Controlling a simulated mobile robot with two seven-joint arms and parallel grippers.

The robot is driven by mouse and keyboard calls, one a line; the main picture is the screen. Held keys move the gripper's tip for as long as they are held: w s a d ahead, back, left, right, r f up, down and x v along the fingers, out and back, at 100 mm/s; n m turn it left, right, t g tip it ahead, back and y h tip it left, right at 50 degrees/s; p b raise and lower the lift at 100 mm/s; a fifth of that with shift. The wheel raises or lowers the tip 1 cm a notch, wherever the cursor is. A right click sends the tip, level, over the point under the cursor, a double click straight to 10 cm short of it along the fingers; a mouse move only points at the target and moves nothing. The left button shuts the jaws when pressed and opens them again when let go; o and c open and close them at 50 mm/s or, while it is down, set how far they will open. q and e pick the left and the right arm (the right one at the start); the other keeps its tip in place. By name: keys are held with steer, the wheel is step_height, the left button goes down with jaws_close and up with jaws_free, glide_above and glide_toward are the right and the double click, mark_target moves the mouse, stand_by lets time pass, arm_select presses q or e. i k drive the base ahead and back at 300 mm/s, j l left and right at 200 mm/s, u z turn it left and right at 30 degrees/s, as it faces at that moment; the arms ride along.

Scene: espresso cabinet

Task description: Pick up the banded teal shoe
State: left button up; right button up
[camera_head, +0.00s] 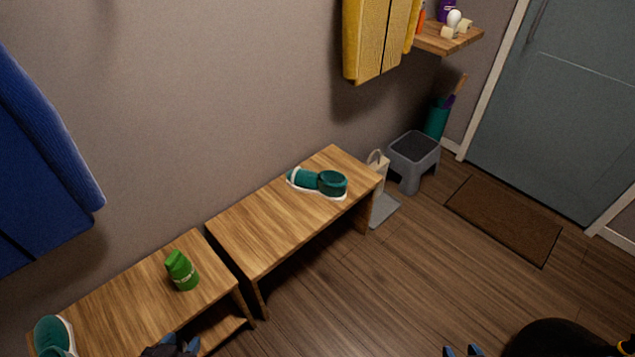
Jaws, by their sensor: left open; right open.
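A teal shoe (305,180) with a white sole and a pale line across it lies on the right wooden bench (262,235). A second teal shoe (52,332) with a white edge is on the left bench (105,305), cut off by the frame's bottom left. I cannot tell for sure which shoe is the banded one. My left gripper (172,346) is at the bottom edge, in front of the left bench, open and apart from both shoes. My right gripper (463,351) shows only its blue tips at the bottom edge, open, over the floor, far from both shoes.
A grey stool (414,155) and a doormat (504,218) are beyond the right bench. Yellow (375,45) and blue (40,160) cloths hang on the wall. The middle floor is clear.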

mark_target(316, 180)
steer(key=i+l, duration=0.2)
steer(key=l, duration=0.15)
steer(key=i+l, duration=0.25)
steer(key=l, duration=0.15)
steer(key=i+l+u, duration=0.2)
steer(key=l, duration=0.15)
steer(key=i+l+u, duration=0.15)
steer(key=l, duration=0.2)
steer(key=u, duration=1.1)
